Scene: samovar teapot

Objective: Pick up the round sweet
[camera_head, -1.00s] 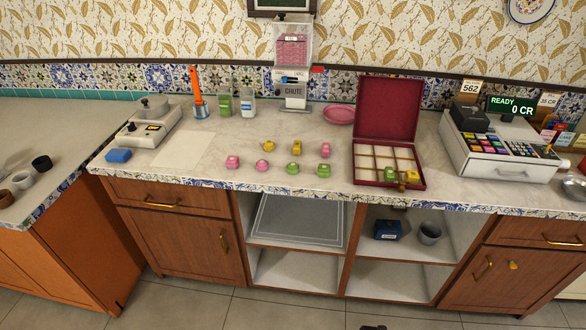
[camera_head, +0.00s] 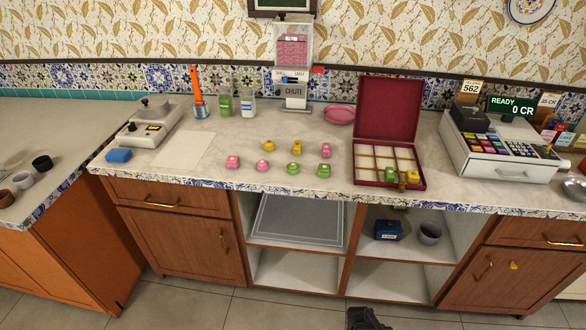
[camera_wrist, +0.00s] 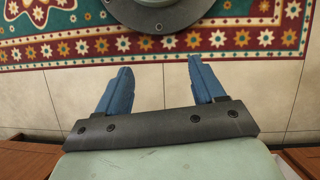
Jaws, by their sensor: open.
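Several small sweets in pink, yellow and green lie on the counter in two loose rows. They include a yellow one (camera_head: 268,146) at the back left, a pink one (camera_head: 232,162) at the far left, a pink one (camera_head: 325,150) at the back right and a green one (camera_head: 323,170) at the front right. They are too small to tell surely which one is round. My gripper (camera_wrist: 160,67) shows in the wrist view with its two blue fingers apart and nothing between them. It points at the floor, away from the sweets.
An open red box (camera_head: 388,187) with compartments holds a green and a yellow sweet near its front. A cash register (camera_head: 500,160) stands right of it. A chute dispenser (camera_head: 295,90) and pink dish (camera_head: 339,115) stand behind. A patterned rug (camera_wrist: 240,40) lies on the floor.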

